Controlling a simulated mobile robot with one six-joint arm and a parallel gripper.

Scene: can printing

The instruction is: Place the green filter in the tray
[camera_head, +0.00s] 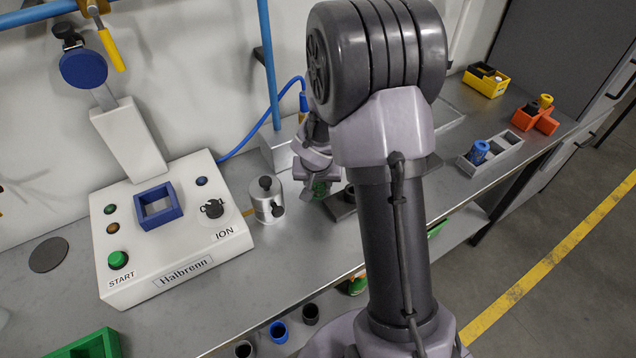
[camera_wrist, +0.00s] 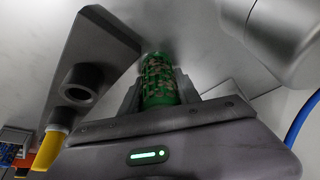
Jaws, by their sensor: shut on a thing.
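The green filter (camera_wrist: 160,82) is a short cylinder with a mottled green and brown pattern. It sits between the two fingers of my gripper (camera_wrist: 159,92), which is shut on it. In the head view only a bit of green (camera_head: 320,188) shows under my gripper, close to the bench, with my arm hiding much of it. I cannot tell whether the filter touches the bench. A grey compartment tray (camera_head: 507,154) lies on the bench at the right, apart from my gripper. A blue cylinder (camera_head: 478,151) stands in its left part.
A dark holder with a round socket (camera_wrist: 85,75) is beside the filter. A metal canister (camera_head: 266,199) stands left of my gripper, by the white Halbrenn machine (camera_head: 180,250). Orange (camera_head: 540,122) and yellow (camera_head: 486,82) bins lie at the back right. A blue cable runs behind.

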